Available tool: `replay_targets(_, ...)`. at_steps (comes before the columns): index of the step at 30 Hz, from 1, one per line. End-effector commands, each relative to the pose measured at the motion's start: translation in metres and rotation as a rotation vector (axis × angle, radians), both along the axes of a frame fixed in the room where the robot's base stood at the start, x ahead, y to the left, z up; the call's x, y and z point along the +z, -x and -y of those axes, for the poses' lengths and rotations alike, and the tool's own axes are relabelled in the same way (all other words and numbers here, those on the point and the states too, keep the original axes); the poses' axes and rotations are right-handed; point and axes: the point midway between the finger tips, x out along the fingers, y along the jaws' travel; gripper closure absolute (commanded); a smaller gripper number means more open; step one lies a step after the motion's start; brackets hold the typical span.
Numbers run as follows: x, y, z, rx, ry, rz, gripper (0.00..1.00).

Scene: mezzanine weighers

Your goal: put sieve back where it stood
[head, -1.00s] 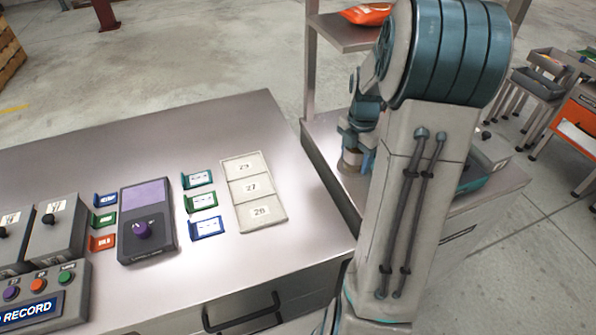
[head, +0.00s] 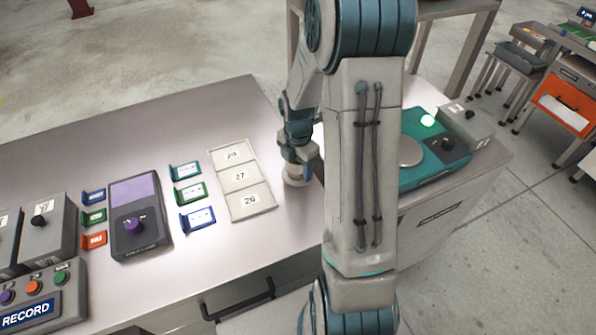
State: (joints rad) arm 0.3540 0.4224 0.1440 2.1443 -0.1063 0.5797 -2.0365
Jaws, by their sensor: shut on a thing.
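The sieve (head: 295,178), a small pale round piece, is largely covered by my gripper and arm. My gripper (head: 299,165) points down and is shut on it, over the right part of the metal table (head: 150,130), just right of the tray with numbered places (head: 267,198). I cannot tell whether the sieve touches the table top. The tray has three places in a column, marked with numbers, the middle one 27; all look empty.
A teal weigher (head: 455,166) with a round pan and a lit green light stands on the right bench, partly behind my arm. Coloured label holders (head: 191,194) and a grey box with a purple knob (head: 138,215) stand left of the tray.

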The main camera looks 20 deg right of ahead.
Motion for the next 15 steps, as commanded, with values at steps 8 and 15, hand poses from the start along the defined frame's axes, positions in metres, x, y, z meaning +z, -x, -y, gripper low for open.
replay_targets(8, -0.030, 0.001, 0.000, 0.001, 0.000, -0.003, 0.82)
replay_targets(15, -0.031, 0.000, 0.000, 0.001, 0.000, -0.001, 0.82)
